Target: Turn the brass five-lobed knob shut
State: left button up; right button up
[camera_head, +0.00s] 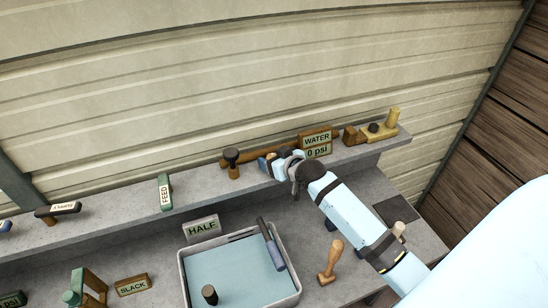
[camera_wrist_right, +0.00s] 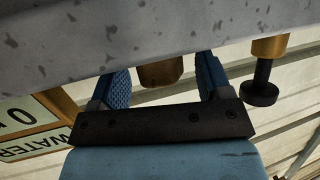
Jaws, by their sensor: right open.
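My right gripper (camera_head: 271,164) reaches over the back shelf beside the WATER sign. In the right wrist view its two blue fingers (camera_wrist_right: 163,70) are open and spread apart. A short brown-gold round part (camera_wrist_right: 162,73) shows between them, with a gap on each side. It may be the brass knob, but its lobes cannot be made out, and the gripper hides most of it in the head view. The WATER sign (camera_head: 317,142), with "0 psi" below, stands just right of the gripper; it also shows upside down in the wrist view (camera_wrist_right: 30,125). My left gripper is not in view.
A black-topped brass post (camera_head: 233,163) stands left of the gripper, also seen in the wrist view (camera_wrist_right: 265,75). A yellow fitting (camera_head: 380,132) sits at the shelf's right end. A grey tray (camera_head: 184,268) lies below.

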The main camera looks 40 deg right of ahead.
jog(key=c, duration=0.9)
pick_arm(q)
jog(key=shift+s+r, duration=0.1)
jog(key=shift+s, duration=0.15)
pick_arm(e)
jog(key=shift+a, duration=0.1)
jog(key=shift+m+h, duration=0.3)
jog(key=shift+h, duration=0.3)
jog(key=shift+r+m+h, duration=0.1)
jog(key=shift+m+h, duration=0.8)
